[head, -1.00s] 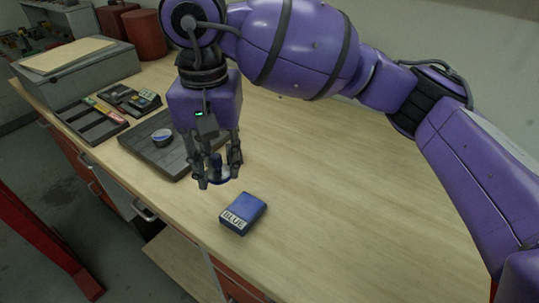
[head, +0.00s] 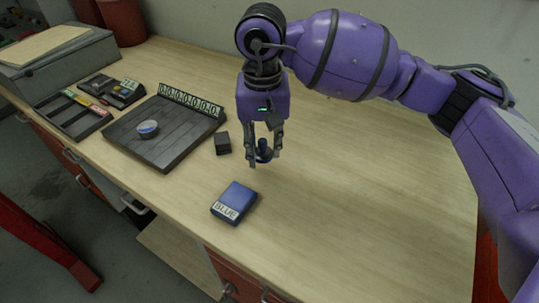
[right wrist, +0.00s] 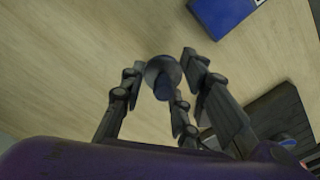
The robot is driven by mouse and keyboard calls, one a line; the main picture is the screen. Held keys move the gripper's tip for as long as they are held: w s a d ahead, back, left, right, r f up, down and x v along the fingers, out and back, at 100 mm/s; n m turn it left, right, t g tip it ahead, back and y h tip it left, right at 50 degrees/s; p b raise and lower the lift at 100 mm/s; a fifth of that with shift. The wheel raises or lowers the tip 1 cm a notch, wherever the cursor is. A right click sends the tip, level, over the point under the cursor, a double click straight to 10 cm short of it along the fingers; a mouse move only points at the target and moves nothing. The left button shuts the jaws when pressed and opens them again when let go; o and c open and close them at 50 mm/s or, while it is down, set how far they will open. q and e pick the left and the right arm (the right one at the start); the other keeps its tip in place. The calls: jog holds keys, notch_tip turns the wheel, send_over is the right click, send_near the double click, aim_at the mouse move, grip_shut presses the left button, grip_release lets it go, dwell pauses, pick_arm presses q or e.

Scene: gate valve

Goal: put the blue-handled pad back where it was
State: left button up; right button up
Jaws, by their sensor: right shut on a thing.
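My right gripper (head: 264,160) is shut on the blue-handled pad (head: 263,147), a small piece with a dark blue upright handle and a round base. It holds the pad over the bare bench, right of a small dark block. In the right wrist view the pad's round end (right wrist: 163,73) shows between the fingers. A blue box labelled "BLUE" (head: 236,200) lies on the bench, nearer the front edge and left of the gripper; it also shows at the top of the right wrist view (right wrist: 222,12). My left gripper is in neither view.
The small dark block (head: 222,144) stands beside a dark slatted board (head: 180,145). On the board sits a round pale-blue-topped piece (head: 148,128); a row of numbers stands along its back. A compartment tray (head: 85,124) and grey case (head: 70,62) are farther left. The bench's right side is clear.

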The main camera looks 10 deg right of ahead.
aim_at(269, 150)
jog(key=shift+w+d+f, duration=0.1)
jog(key=shift+d+f, duration=0.25)
jog(key=shift+f, duration=0.05)
jog(key=shift+w+d+f, duration=0.1)
jog(key=shift+d+f, duration=0.1)
jog(key=shift+f, duration=1.6)
jog(key=shift+f, duration=0.1)
jog(key=shift+f, duration=0.2)
jog(key=o, duration=1)
jog(key=shift+r, duration=0.1)
notch_tip(269, 150, up, 12)
jog(key=shift+r, duration=0.2)
